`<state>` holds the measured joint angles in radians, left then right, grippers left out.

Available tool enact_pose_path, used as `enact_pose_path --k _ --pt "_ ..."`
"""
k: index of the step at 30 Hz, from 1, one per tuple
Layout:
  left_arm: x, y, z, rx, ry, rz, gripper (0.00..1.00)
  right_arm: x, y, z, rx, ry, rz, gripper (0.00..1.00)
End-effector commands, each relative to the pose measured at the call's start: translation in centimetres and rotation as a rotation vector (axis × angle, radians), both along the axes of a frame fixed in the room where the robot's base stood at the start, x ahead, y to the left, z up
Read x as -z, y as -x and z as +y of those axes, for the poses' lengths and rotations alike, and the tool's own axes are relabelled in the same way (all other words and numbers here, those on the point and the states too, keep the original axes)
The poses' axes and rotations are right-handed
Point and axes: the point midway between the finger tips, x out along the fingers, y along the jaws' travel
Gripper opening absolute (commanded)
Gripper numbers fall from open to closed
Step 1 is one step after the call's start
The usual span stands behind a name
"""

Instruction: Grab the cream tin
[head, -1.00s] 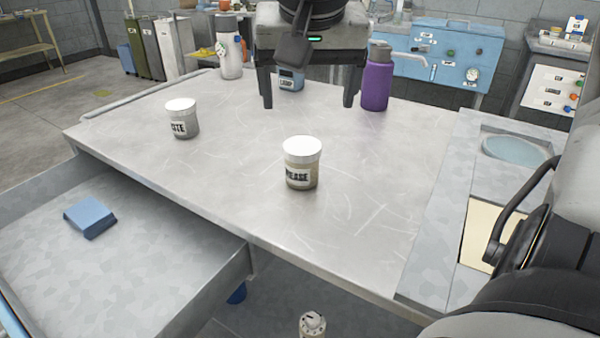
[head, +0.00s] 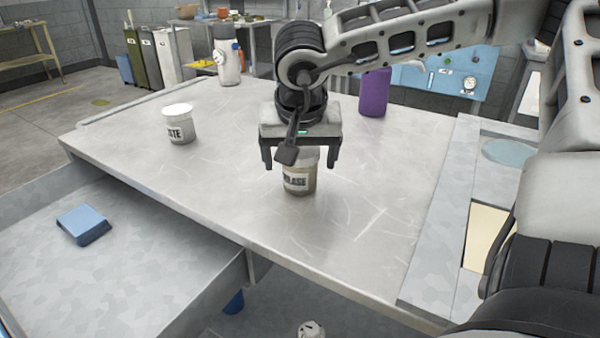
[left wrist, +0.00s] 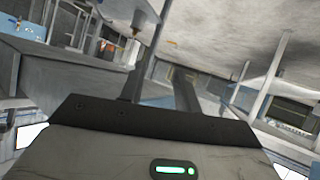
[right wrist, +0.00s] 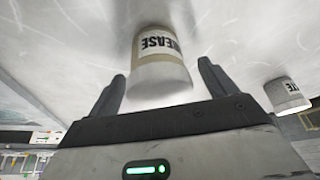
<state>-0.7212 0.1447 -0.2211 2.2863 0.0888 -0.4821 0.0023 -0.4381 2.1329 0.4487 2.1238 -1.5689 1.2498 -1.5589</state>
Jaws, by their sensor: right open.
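The cream tin, labelled GREASE, (head: 300,183) stands upright on the metal table. My right gripper (head: 300,166) is above it and hides most of its white lid in the head view. In the right wrist view the tin (right wrist: 160,65) shows between and beyond the two open fingers (right wrist: 160,85), with nothing gripped. A greyer tin, its label ending in STE, (head: 180,127) stands upright farther left. My left gripper (left wrist: 160,85) shows only in the left wrist view. Its fingers are apart, with no object seen between them.
A purple bottle (head: 374,92) and a pale bottle (head: 228,62) stand at the table's back. A blue block (head: 84,224) lies in the open metal drawer or tray (head: 150,265) at the lower left. The table (head: 225,190) is clear around the cream tin.

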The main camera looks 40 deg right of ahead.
Motion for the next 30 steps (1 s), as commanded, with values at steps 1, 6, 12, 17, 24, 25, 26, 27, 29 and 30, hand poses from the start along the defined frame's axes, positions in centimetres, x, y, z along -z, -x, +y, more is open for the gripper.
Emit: enact_pose_path --k 1,6,12,17,24,25,26,27,29,30 --pt "0.0 0.0 0.0 0.0 0.0 -0.001 0.32 0.2 -0.1 -0.1 0.001 0.0 0.0 0.84" --pt "-0.1 0.0 0.0 0.0 0.0 -0.002 0.32 0.3 -0.1 -0.1 0.001 0.0 0.0 0.84" --pt "-0.1 0.0 0.0 0.0 -0.001 -0.001 0.32 0.3 -0.1 -0.1 0.001 0.0 0.0 0.43" --pt "-0.1 0.0 0.0 0.001 0.0 0.0 0.32 0.2 -0.1 -0.1 0.001 0.0 -0.002 0.31" --pt "-0.1 0.1 0.0 0.001 0.001 0.002 0.32 -0.1 -0.1 -0.1 0.001 0.001 -0.003 0.31" --pt "-0.1 0.1 0.0 0.001 0.001 0.003 0.32 -0.3 -0.1 -0.1 0.001 0.001 -0.003 0.31" --pt "-0.1 0.1 0.0 0.001 0.001 0.003 0.32 -0.5 -0.2 -0.1 0.001 0.0 -0.004 0.31" --pt "-0.2 0.1 0.0 0.001 0.001 0.003 0.32 -0.8 -0.2 -0.1 0.001 0.0 -0.004 0.31" --pt "-0.3 0.2 0.0 0.001 0.0 0.004 0.32 -1.5 -0.2 -0.1 0.001 0.001 -0.004 0.31" --pt "-0.3 0.2 0.0 0.001 0.0 0.005 0.32 -2.1 -0.2 -0.1 0.001 0.001 -0.005 0.31"
